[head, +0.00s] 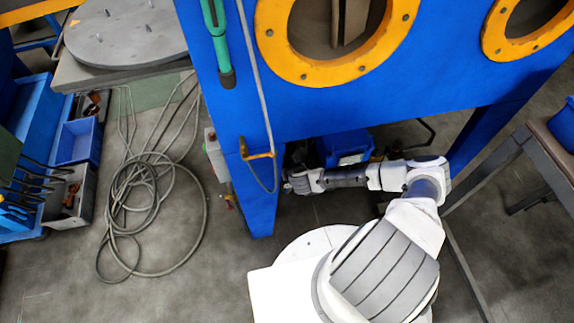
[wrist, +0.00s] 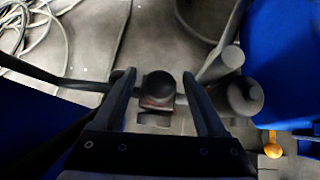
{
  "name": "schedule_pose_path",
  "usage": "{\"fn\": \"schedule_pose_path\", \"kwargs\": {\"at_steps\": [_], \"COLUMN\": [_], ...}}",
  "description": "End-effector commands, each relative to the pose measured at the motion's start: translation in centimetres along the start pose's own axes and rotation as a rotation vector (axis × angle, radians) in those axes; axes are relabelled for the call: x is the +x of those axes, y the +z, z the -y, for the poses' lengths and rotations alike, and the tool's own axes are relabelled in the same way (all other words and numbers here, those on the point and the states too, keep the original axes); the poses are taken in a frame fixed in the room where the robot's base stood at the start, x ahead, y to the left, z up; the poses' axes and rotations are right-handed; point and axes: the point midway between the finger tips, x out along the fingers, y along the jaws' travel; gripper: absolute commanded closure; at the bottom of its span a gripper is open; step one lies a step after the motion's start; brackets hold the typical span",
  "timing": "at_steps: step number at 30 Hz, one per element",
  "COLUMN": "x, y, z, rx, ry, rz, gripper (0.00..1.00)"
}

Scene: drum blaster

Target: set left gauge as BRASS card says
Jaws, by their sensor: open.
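My gripper (wrist: 158,77) is open. Its two dark fingers stand one on each side of a dark, round-topped knob (wrist: 158,86) in the wrist view, with gaps showing on both sides. I cannot tell from this view how deep the fingers reach along it. In the head view my arm reaches under the blue cabinet (head: 330,115), and the gripper end (head: 291,182) is in shadow by its left leg. No gauge face and no BRASS card can be made out in either view.
Dark pipe and cylinder parts (wrist: 243,94) stand close to the right finger. A blue box (head: 345,148) sits under the cabinet. A grey control box (head: 216,156) hangs on the cabinet's left leg. Coiled hoses (head: 140,205) lie on the floor at left.

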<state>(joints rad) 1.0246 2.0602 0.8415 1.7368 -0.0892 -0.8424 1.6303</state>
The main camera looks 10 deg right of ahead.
Motion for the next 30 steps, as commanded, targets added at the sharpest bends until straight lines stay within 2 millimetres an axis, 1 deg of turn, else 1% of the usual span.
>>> {"fn": "schedule_pose_path", "kwargs": {"at_steps": [2,3,5,6,11,12,15,23,30], "x": [-0.02,-0.03,-0.03,-0.04,-0.04,-0.05,-0.05,-0.02,0.08], "y": [0.00,-0.01,-0.01,-0.01,-0.02,-0.02,-0.02,-0.05,-0.12], "z": [-0.01,-0.01,-0.01,0.00,0.00,0.00,0.00,0.06,0.15], "rx": [0.000,0.000,0.000,0.000,0.000,0.000,0.000,-0.013,-0.090], "ry": [0.000,0.000,0.000,0.000,0.000,0.000,0.000,0.011,0.086], "rz": [0.000,0.000,0.000,0.000,0.000,0.000,0.000,0.000,0.001], "gripper": [0.26,0.30,0.40,0.48,0.76,0.84,1.00,1.00,1.00]}}
